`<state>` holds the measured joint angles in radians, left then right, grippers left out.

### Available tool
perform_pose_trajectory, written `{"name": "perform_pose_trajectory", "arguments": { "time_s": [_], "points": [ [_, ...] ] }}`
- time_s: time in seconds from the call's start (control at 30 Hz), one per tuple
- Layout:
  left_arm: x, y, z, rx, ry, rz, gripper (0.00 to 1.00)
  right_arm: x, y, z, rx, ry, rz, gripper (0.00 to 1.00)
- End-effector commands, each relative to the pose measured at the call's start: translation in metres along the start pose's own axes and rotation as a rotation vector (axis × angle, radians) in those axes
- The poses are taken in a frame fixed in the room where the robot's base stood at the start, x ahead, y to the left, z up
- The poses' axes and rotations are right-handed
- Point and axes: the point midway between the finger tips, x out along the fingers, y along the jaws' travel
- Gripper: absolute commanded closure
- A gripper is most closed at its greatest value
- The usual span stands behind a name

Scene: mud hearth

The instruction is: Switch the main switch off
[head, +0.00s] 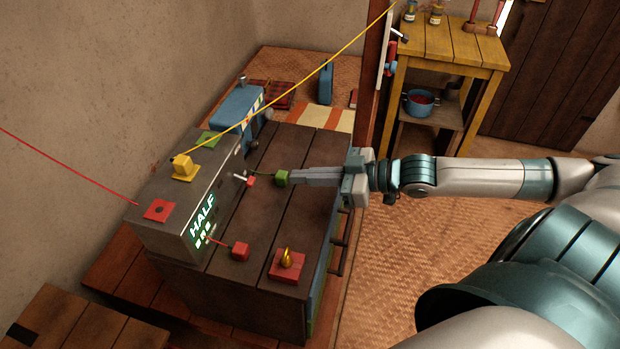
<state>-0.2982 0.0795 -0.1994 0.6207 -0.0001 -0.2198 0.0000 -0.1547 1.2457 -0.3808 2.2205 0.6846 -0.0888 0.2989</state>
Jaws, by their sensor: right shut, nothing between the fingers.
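A grey box (185,228) with a lit green "HALF" display (202,216) stands on a dark plank-topped chest (262,215). A small lever (242,178) with a pale stem and a red end sticks out of the box's front face; it looks like the main switch, but no label on it is readable. My right gripper (292,177) is shut and empty, reaching in from the right above the chest. Its fingertips are right beside a green block (282,178) on a thin green lead; I cannot tell whether they touch. My left gripper is out of view.
A red block (240,252) on a red lead and a red plate (287,265) with a golden knob are at the chest's front. A yellow piece (182,166) with a yellow cord sits on the box. A blue object (238,105) stands behind. A wooden shelf (452,50) is at the back right.

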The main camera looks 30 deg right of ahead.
Motion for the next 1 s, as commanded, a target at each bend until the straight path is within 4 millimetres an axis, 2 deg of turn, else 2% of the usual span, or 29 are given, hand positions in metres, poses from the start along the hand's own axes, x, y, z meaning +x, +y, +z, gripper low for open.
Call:
{"name": "perform_pose_trajectory", "arguments": {
  "time_s": [0.3,1.0],
  "points": [
    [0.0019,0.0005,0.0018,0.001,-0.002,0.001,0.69,-0.0105,-0.0004,0.0041,0.0,-0.001,-0.002,1.0],
    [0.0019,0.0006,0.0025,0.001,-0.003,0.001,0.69,-0.011,-0.0003,0.0039,-0.001,0.0,-0.001,1.0]
  ]
}}
